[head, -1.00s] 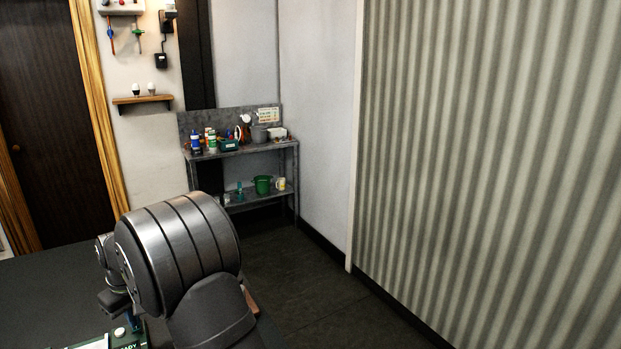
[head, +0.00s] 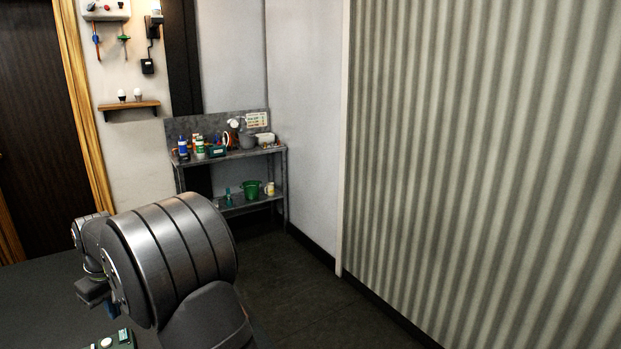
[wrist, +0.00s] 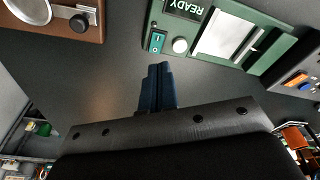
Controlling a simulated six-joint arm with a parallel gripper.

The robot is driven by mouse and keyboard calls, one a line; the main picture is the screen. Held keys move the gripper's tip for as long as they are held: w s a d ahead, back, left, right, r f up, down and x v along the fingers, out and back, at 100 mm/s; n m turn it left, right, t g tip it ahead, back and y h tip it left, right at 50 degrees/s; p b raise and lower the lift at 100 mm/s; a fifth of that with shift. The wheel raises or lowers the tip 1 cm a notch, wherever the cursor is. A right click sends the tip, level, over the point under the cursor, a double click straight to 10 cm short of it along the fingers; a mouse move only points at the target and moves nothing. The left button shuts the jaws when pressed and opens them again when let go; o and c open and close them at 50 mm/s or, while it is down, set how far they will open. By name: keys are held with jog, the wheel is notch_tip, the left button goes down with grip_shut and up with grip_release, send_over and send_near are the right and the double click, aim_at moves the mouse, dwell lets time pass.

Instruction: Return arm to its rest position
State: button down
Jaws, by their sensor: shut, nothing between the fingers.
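In the wrist view my gripper (wrist: 157,72) shows as two dark blue fingers pressed together with nothing between them. It hangs above the dark table top (wrist: 118,75), apart from everything on it. A green device (wrist: 270,57) with a READY display lies beyond the fingertips at the top of the wrist view. Only a small part of it (head: 123,338) shows at the bottom of the head view.
A brown box (wrist: 92,33) with a round metal part is at the wrist view's top left. A metal shelf (head: 240,155) with bottles and a green bucket (head: 251,189) stands by the back wall. A corrugated panel (head: 480,150) covers the right. The floor between is clear.

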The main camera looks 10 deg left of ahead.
aim_at(123, 337)
notch_tip(123, 337, down, 6)
jog(key=shift+f, duration=0.1)
notch_tip(123, 337, up, 8)
jog(key=s+r+n+h, duration=0.1)
jog(key=s+r+n, duration=0.1)
jog(key=s+n, duration=0.4)
jog(key=s+d+r+n, duration=0.1)
jog(key=s+n, duration=0.5)
jog(key=s, duration=0.6)
jog(key=shift+d+r+h, duration=0.3)
jog(key=shift+r+h, duration=0.1)
jog(key=shift+r, duration=0.4)
